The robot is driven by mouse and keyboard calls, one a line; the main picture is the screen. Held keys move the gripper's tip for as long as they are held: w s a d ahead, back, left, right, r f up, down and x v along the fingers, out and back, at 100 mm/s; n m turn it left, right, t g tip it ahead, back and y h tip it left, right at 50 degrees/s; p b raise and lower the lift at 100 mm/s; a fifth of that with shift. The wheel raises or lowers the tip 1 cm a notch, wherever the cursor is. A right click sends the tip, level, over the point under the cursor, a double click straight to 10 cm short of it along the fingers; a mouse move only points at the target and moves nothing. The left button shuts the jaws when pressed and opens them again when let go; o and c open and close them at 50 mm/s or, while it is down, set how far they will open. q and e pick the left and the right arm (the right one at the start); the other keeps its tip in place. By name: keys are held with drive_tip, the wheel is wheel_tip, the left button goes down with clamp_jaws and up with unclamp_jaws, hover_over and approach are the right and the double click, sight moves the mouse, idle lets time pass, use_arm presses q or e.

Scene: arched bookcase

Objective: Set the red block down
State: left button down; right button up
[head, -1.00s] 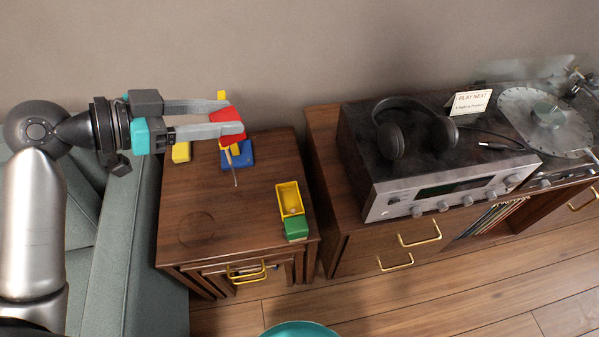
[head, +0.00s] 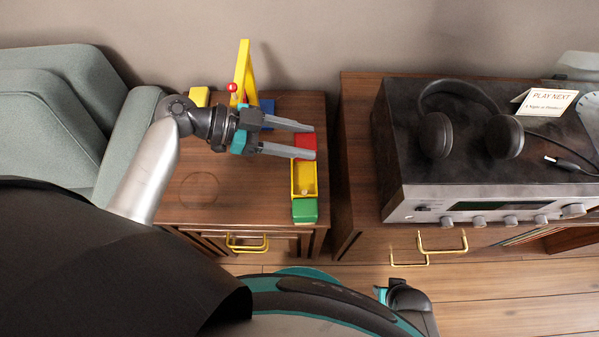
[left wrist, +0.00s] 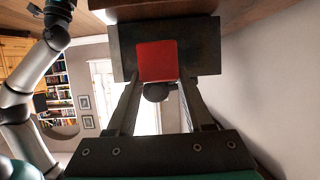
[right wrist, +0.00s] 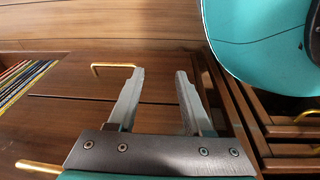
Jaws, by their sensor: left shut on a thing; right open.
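The red block (head: 304,141) is held between the fingertips of my left gripper (head: 313,141), over the right side of the small wooden cabinet top (head: 240,185). In the head view it adjoins the back end of the yellow open box (head: 304,179), which has a green block (head: 304,210) at its front end. I cannot tell whether the red block touches the box or is above it. In the left wrist view the red block (left wrist: 157,61) sits between the fingers. My right gripper (right wrist: 158,75) is open and empty, facing wooden drawer fronts.
A tall yellow frame (head: 243,72) with a red knob (head: 232,88) stands behind my left gripper, beside a blue block (head: 267,107). A yellow block (head: 199,97) lies at the back left. The cabinet's front left is bare. A stereo receiver (head: 400,175) with headphones (head: 435,135) stands right.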

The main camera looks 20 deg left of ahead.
use_arm(q)
wheel_tip(320, 180, down, 9)
drive_tip(key=b, duration=0.3)
drive_tip(key=shift+w+f+b, duration=0.1)
drive_tip(key=shift+f+b, duration=1)
drive_tip(key=shift+f, duration=1.1)
use_arm(e)
drive_tip(key=w+a+r, duration=0.1)
drive_tip(key=w+r, duration=0.2)
drive_tip(key=r, duration=0.2)
drive_tip(key=w+a+r+t, duration=0.1)
drive_tip(key=w+a+r, duration=0.1)
drive_tip(key=r, duration=0.3)
drive_tip(key=shift+w+r, duration=0.15)
drive_tip(key=shift+w, duration=0.25)
use_arm(q)
drive_tip(key=shift+f, duration=0.1)
use_arm(e)
drive_tip(key=shift+w+a+r, duration=0.1)
use_arm(q)
drive_tip(key=c, duration=0.6)
unclamp_jaws()
use_arm(e)
drive_tip(key=shift+r+y, duration=0.25)
drive_tip(key=shift+y, duration=0.05)
